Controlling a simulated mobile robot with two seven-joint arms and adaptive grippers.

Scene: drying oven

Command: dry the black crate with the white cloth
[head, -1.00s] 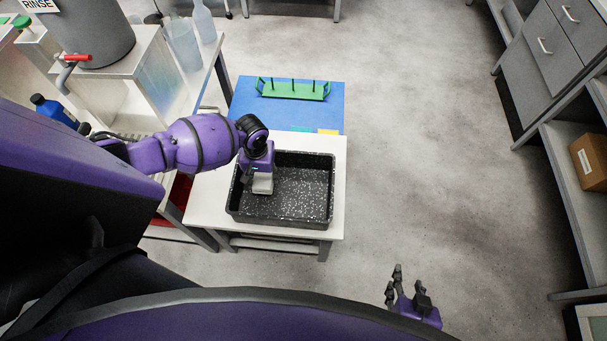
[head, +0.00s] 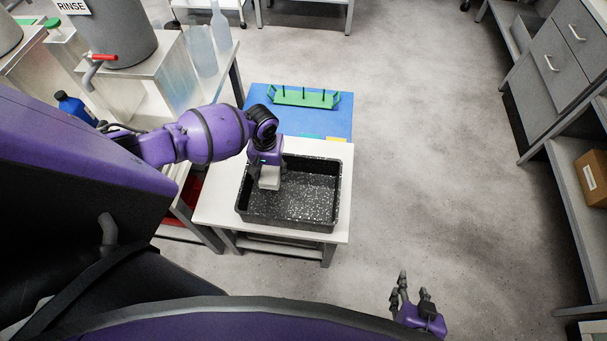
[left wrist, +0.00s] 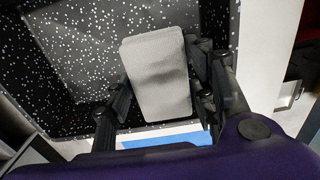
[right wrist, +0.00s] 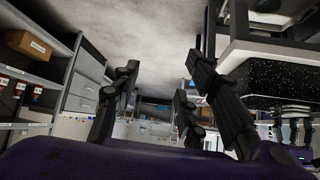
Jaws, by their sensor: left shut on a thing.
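The black crate (head: 306,207) stands on a white table, its inside covered in white specks that also show in the left wrist view (left wrist: 75,50). My left gripper (head: 266,172) is inside the left part of the crate, shut on the folded white cloth (head: 269,180). In the left wrist view the cloth (left wrist: 157,75) sits between the fingers, over the speckled surface; whether it touches the floor of the crate is hard to tell. My right gripper (head: 411,295) is open and empty, away from the table; its fingers show apart in the right wrist view (right wrist: 150,100).
The white table (head: 215,205) has a narrow bare margin around the crate. Behind it is a blue surface (head: 338,122) with a green rack (head: 304,97). A grey tank (head: 120,35) and bottles stand at left. Shelves line the right; the floor between is clear.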

